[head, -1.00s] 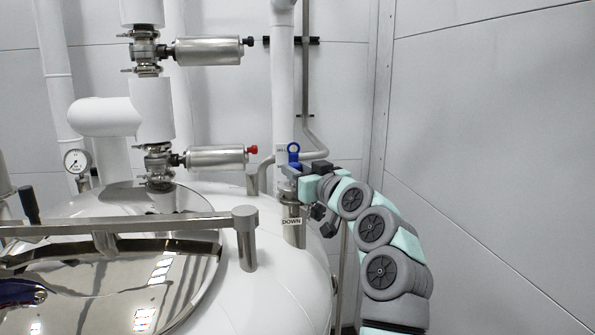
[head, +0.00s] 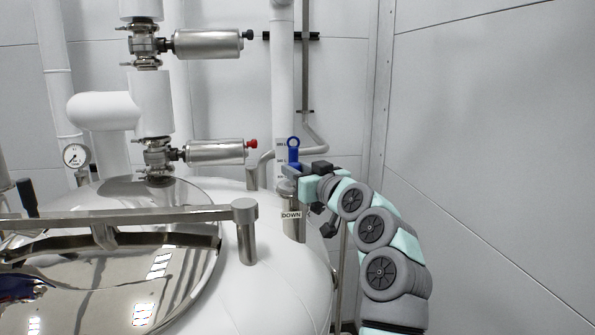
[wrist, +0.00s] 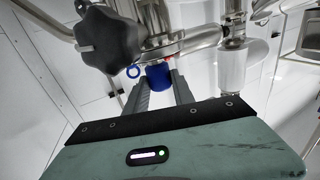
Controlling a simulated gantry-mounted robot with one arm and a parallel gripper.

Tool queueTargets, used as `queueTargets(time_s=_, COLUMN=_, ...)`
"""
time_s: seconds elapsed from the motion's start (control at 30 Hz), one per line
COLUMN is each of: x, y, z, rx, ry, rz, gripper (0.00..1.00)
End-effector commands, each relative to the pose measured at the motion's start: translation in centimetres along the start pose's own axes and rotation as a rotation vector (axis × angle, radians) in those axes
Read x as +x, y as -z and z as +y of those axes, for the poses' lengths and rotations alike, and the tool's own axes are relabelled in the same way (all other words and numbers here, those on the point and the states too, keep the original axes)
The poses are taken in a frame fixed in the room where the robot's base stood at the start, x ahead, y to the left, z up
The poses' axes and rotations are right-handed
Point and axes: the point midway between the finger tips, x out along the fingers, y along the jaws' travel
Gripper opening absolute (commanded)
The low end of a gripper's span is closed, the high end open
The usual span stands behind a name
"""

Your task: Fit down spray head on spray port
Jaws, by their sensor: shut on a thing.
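The spray head (head: 293,151) is a blue piece with an upright ring on top, in the head view. In the wrist view its blue body (wrist: 158,77) shows between my two fingers. My gripper (head: 291,171) is shut on it, above the spray port (head: 293,228). The port is a metal stub on the white tank's right shoulder with a "DOWN" label (head: 291,215). The spray head is in line with the port in the head view. My fingers hide its lower end, so I cannot tell whether it touches the port.
A dark knob (wrist: 110,38) is close to the fingers in the wrist view. A white vertical pipe (head: 283,90) stands behind the port. A metal bar (head: 120,218) on a post crosses the tank's lid at left. The wall at right is bare.

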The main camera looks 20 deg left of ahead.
Motion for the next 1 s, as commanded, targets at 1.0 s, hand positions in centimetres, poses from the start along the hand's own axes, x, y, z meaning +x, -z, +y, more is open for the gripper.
queueTargets(time_s=1.0, x=-5.2, y=-0.2, z=0.2, rx=-0.004, ry=-0.005, rz=0.003, gripper=0.55)
